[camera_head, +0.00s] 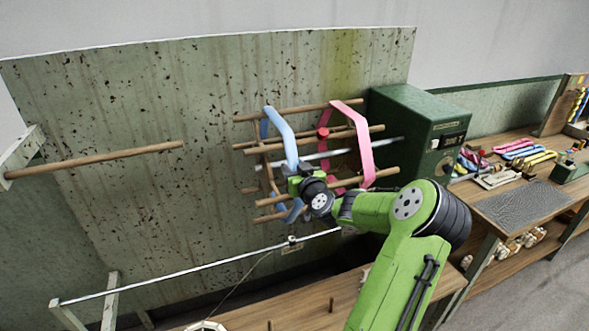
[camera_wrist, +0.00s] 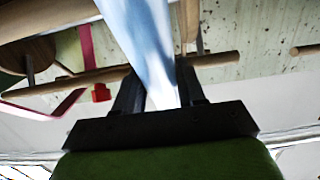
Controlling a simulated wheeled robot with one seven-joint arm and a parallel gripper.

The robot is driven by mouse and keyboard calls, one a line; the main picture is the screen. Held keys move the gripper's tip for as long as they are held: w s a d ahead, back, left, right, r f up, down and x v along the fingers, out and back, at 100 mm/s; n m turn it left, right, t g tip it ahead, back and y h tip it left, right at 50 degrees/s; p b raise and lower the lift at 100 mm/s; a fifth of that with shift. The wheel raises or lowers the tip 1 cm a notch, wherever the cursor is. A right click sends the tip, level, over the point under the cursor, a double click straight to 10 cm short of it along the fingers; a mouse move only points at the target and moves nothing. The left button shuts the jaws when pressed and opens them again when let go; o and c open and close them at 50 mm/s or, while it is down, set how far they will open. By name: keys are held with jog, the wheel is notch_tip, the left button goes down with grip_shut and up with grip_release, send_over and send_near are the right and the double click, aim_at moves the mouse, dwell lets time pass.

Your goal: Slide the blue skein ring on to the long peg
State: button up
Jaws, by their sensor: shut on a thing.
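The blue skein ring (camera_head: 281,138) hangs around the wooden bars of the reel (camera_head: 315,142), near their left ends, in the head view. My gripper (camera_head: 296,184) is at the ring's front side and shut on it. In the wrist view the blue ring (camera_wrist: 145,40) runs up from between the fingers of my gripper (camera_wrist: 160,98). The long peg (camera_head: 105,158) is a bare wooden rod at the left, apart from the reel, its free end pointing right toward it. The ring's lower part is partly hidden by my gripper and arm.
A pink ring (camera_head: 362,150) sits on the same reel, right of the blue one, with a red knob (camera_head: 323,133) near it. A green motor box (camera_head: 415,125) stands at right. A metal rail (camera_head: 200,267) runs below. Space between reel and peg is clear.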

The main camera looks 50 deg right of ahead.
jog(key=shift+r, duration=0.1)
jog(key=shift+r, duration=0.35)
jog(key=shift+a, duration=0.1)
jog(key=shift+w+a+b, duration=0.25)
jog(key=shift+w+a, duration=0.2)
jog(key=shift+a, duration=0.3)
jog(key=shift+w+a+b, duration=0.25)
jog(key=shift+w+a, duration=0.15)
jog(key=shift+a, duration=0.3)
jog(key=w+a, duration=0.2)
jog(key=a, duration=0.1)
jog(key=shift+s, duration=0.1)
